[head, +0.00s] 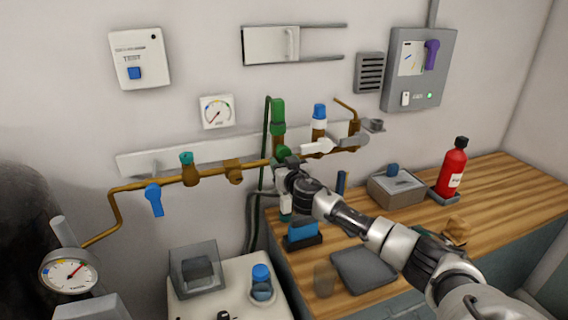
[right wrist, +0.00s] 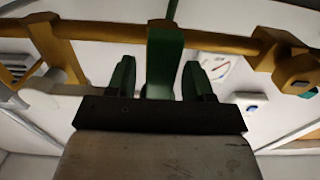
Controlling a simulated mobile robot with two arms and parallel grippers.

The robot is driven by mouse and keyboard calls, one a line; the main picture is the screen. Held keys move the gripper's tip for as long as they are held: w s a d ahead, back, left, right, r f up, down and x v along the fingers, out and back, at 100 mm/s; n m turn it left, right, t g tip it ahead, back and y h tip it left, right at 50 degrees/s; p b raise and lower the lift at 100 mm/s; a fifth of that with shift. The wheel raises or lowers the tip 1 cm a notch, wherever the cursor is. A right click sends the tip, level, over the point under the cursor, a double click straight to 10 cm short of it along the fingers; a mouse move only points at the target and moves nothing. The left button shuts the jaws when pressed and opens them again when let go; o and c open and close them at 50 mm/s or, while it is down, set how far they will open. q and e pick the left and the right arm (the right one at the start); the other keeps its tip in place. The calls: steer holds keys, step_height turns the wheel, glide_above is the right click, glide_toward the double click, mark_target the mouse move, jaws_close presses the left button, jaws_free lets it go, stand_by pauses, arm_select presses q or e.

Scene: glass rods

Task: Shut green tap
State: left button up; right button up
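The green tap (head: 278,115) is on the brass pipe on the wall, with a green part standing up above the pipe. In the right wrist view its green lever (right wrist: 164,65) crosses the pipe and reaches down between my fingers. My right gripper (head: 284,165) is at the pipe just below the upright green part. In the right wrist view the right gripper (right wrist: 162,85) has one finger on each side of the lever, with a gap at least on the left. Its fingers look open. The lever's end is hidden by the gripper. My left gripper is out of view.
The brass pipe (head: 135,185) also carries a blue lever (head: 154,199), a teal-topped fitting (head: 188,168) and a blue-and-white-topped fitting (head: 319,118). A white lever (head: 318,146) is close to my right gripper. A wooden counter (head: 500,185) with a red bottle (head: 453,170) lies at right.

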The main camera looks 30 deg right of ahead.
jaws_close()
steer(key=shift+f, duration=0.1)
steer(key=shift+a+f+m+b, duration=0.1)
steer(key=shift+a+m+b, duration=0.1)
steer(key=shift+m+b, duration=0.6)
steer(key=shift+w+a+m+b, duration=0.1)
steer(key=shift+a+m+b, duration=0.25)
steer(key=shift+m+b, duration=0.65)
steer(key=shift+w+a+r+m+p, duration=0.1)
steer(key=shift+a+r+m+p, duration=0.45)
steer(key=shift+m, duration=1.8)
steer(key=shift+w+a+r+m+p, duration=0.1)
steer(key=shift+r+m+p, duration=0.75)
steer(key=shift+m, duration=1.55)
steer(key=shift+w+a+r+m+p, duration=0.1)
steer(key=shift+a+r+m+p, duration=0.25)
steer(key=shift+m+p, duration=1.4)
steer(key=shift+m+b, duration=0.55)
steer(key=shift+m, duration=0.35)
